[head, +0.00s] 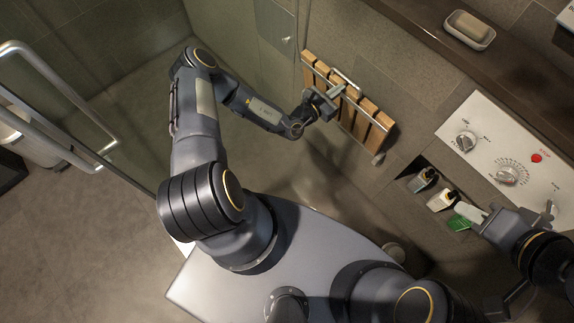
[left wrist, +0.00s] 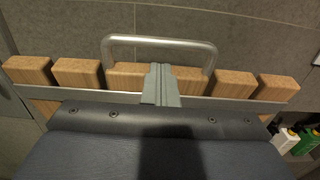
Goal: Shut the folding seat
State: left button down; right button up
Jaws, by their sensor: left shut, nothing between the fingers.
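The folding seat (head: 375,117) has several wooden slats on a metal frame and is mounted on the tiled wall. It looks steeply raised near the wall; I cannot tell whether it lies fully flat against it. A metal bar handle (left wrist: 160,41) rises behind the slat ends in the left wrist view. My left gripper (head: 336,91) is shut and empty at the seat's slats, by the handle. Its closed fingers (left wrist: 161,84) overlap the seat's metal rail (left wrist: 215,102) in the left wrist view; contact is unclear. My right gripper (head: 472,213) is by the wall niche, its opening unclear.
A control panel (head: 510,135) with knobs and a red button is on the wall at right. Small bottles (head: 441,200) stand in the niche below it. A soap dish (head: 470,31) sits on the ledge above. A glass door with a metal handle (head: 60,80) stands at left.

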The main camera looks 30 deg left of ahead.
aim_at(347, 84)
pick_arm(q)
jog(key=w, duration=0.1)
jog(key=w+d, duration=0.1)
jog(key=w, duration=0.1)
jog(key=w+r, duration=0.1)
jog(key=shift+w+d+r, duration=0.1)
jog(key=shift+w+d, duration=0.15)
jog(key=shift+d, duration=0.05)
jog(key=shift+w+d+r, duration=0.1)
jog(key=shift+w+r, duration=0.1)
jog(key=shift+w, duration=0.2)
jog(key=shift+w+d, duration=0.15)
jog(key=shift+w, duration=0.1)
pick_arm(e)
jog(key=shift+w+d+r, duration=0.25)
jog(key=shift+w+d, duration=0.25)
jog(key=shift+w, duration=0.05)
pick_arm(q)
jog(key=shift+w+r, duration=0.1)
jog(key=shift+w, duration=0.1)
pick_arm(e)
jog(key=shift+w+a, duration=0.1)
